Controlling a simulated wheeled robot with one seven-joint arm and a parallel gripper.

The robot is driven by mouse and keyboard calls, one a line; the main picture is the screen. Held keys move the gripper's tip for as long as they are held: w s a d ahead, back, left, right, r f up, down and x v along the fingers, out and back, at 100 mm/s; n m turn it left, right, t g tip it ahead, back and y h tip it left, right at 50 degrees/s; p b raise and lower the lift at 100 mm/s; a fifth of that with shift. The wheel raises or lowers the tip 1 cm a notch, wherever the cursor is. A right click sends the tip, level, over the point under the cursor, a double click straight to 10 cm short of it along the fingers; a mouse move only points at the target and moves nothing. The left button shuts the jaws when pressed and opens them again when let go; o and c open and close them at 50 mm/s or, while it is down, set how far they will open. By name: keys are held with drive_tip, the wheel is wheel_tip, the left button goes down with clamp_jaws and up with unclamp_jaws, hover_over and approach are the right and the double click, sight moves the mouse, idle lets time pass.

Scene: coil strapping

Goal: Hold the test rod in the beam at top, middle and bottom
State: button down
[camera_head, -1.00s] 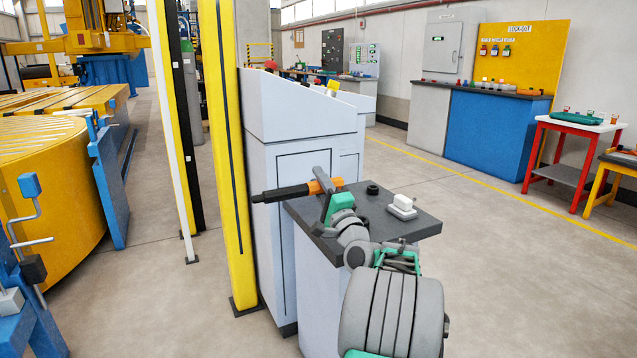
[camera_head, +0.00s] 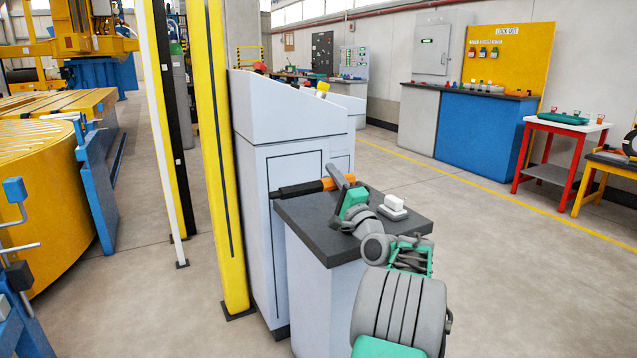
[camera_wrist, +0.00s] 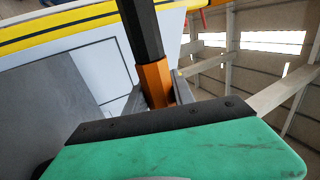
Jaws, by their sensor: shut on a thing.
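The test rod has a black shaft (camera_head: 298,189) and an orange grip (camera_head: 330,183). My gripper (camera_head: 338,180) is shut on the orange grip, which also shows in the wrist view (camera_wrist: 154,82). The rod lies about level in the head view, its black end pointing left. The near yellow post (camera_head: 225,180) with a dark strip stands left of the rod's tip, with a gap between them in the picture. A second post (camera_head: 172,130), yellow, black and white, stands farther left. No beam is visible between the posts.
A light grey cabinet (camera_head: 290,155) stands behind the rod. A dark-topped stand (camera_head: 335,240) is below my gripper, with a white block (camera_head: 394,204) on it. A yellow coil (camera_head: 45,200) and blue frames are at left. The floor at right is open.

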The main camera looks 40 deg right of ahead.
drive_tip(key=s+d, duration=0.2)
drive_tip(key=d, duration=0.5)
drive_tip(key=shift+p, duration=0.45)
